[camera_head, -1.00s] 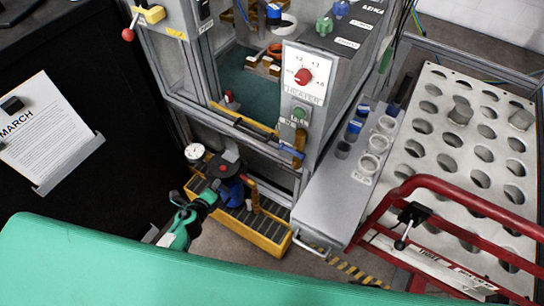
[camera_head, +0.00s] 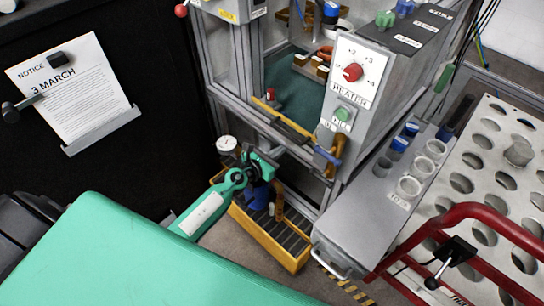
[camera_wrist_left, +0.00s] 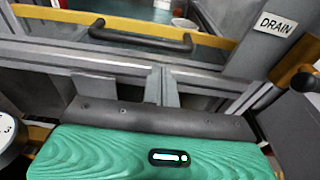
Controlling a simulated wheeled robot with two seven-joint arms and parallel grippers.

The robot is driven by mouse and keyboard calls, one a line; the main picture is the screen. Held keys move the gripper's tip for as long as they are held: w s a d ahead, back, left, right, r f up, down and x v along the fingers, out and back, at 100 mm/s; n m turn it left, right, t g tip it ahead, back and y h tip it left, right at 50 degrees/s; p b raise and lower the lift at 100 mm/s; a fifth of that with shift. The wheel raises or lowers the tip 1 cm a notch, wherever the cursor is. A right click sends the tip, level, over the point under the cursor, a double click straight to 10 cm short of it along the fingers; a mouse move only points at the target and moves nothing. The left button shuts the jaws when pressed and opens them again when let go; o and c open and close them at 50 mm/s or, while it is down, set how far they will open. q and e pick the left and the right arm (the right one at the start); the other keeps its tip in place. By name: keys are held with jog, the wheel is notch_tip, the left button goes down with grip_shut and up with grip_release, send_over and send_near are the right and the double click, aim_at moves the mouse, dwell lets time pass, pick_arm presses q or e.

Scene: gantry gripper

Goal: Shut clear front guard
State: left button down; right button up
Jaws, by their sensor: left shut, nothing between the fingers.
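The front guard shows as a yellow bar (camera_head: 290,124) along the front lower edge of the machine's opening. Its clear pane is hard to make out, and I cannot tell whether it is fully closed. In the left wrist view a dark bar handle (camera_wrist_left: 140,39) is fixed along the yellow bar. My left gripper (camera_head: 277,152) is below and in front of the bar, near the grey frame. Its fingers (camera_wrist_left: 164,86) are together and empty, pointing toward the frame below the handle, apart from the handle. My right gripper is not in view.
The heater box (camera_head: 355,85) stands right of the opening. A yellow tray (camera_head: 285,257) and a dial gauge (camera_head: 227,144) sit below. A grey shelf with cups (camera_head: 370,220), a red rail (camera_head: 440,222) and a perforated plate (camera_head: 480,190) fill the right.

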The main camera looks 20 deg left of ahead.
aim_at(287, 145)
pick_arm(q)
jog(key=x, duration=0.4)
jog(key=shift+w+d+f+b, duration=0.1)
jog(key=shift+w+b, duration=0.2)
jog(key=shift+w, duration=0.1)
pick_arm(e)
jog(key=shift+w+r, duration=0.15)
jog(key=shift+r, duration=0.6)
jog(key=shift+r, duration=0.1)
